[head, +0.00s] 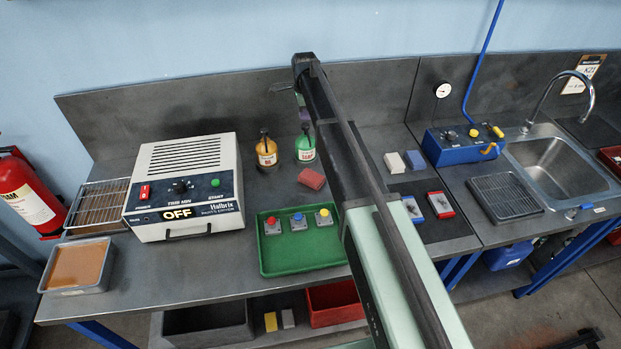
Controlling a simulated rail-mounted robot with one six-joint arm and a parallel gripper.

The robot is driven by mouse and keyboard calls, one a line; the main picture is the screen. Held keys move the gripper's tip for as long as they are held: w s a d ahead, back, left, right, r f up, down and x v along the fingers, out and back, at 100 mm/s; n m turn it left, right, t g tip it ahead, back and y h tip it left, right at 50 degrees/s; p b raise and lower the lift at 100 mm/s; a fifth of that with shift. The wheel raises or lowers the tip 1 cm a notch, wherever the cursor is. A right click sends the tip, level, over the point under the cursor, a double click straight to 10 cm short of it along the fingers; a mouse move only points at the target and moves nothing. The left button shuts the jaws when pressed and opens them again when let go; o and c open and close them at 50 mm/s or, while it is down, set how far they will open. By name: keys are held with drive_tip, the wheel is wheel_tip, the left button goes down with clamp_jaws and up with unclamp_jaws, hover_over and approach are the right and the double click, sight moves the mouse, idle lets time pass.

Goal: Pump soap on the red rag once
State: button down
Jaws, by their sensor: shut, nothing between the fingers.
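The red rag (312,178) lies folded on the grey bench, just behind the green tray. A green bottle with a pump top (305,150) stands upright behind the rag. An orange bottle with a dark pump top (266,152) stands to its left. The labels are too small to read surely. My arm reaches from the lower right to the back of the bench. My gripper (304,114) is just above the green bottle, shut and partly hidden by my arm. I cannot tell whether it touches the pump top.
A green tray (264,264) with several button boxes lies in front of the rag. A white device showing OFF (183,185) stands left. A blue box with knobs (460,147) and a sink (555,165) are right. Bare bench lies left of the rag.

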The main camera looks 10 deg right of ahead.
sight(305, 125)
drive_tip(key=shift+f, duration=0.1)
idle(0.5)
drive_tip(key=shift+f+b, duration=1.8)
drive_tip(key=shift+b, duration=0.1)
drive_tip(key=shift+r, duration=0.1)
drive_tip(key=shift+r+p, duration=1.8)
drive_tip(key=shift+p, duration=0.1)
wheel_tip(305, 125, up, 6)
drive_tip(key=p, duration=0.6)
